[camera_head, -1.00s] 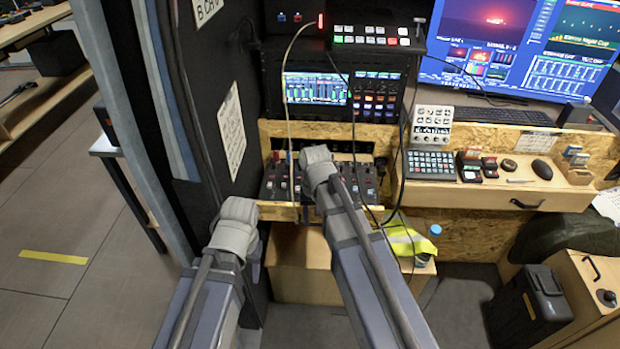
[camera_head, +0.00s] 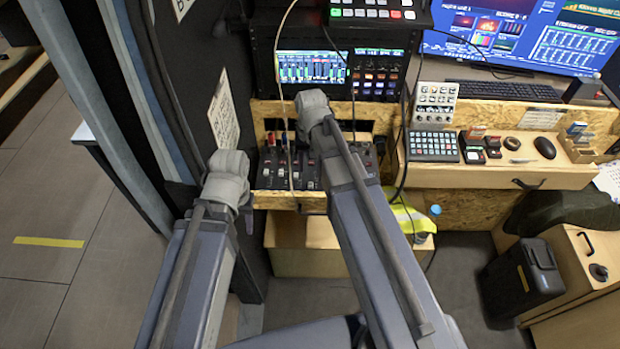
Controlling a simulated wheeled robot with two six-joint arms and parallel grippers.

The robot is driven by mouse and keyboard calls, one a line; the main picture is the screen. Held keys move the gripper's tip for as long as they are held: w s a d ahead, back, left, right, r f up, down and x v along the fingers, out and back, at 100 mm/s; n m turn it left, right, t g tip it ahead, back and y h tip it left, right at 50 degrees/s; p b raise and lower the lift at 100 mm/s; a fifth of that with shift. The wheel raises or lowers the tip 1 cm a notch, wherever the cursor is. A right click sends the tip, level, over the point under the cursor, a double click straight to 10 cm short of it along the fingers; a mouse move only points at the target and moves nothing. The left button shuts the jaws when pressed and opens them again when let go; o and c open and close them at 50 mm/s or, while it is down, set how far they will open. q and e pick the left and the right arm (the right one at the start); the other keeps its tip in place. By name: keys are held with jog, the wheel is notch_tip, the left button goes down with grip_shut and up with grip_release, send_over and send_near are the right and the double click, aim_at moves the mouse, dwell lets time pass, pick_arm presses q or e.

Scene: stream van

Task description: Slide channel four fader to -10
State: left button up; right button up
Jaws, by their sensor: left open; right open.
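A dark mixer (camera_head: 266,177) with pale, red and dark fader caps sits in the wooden desk recess, below the lit screens. I cannot read its channel labels or scale, so I cannot tell channel four's fader or its setting. My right arm crosses in front of the mixer and hides part of it. My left arm ends just left of and nearer than the mixer. Only the arm links and pale grey joints show; the fingers of both grippers are not visible.
A thin cable (camera_head: 281,60) hangs down in front of the mixer. A dark wall panel (camera_head: 185,60) stands close at left. A keypad (camera_head: 433,146) and a mouse (camera_head: 544,147) lie on the desk to the right. A yellow vest (camera_head: 405,217) is below.

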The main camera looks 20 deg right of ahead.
aim_at(310, 184)
jog(key=shift+w+f+b, duration=0.1)
jog(key=shift+f+b, duration=0.55)
jog(key=shift+f, duration=0.15)
notch_tip(310, 184, down, 6)
jog(key=b, duration=0.6)
grip_shut()
dwell(0.6)
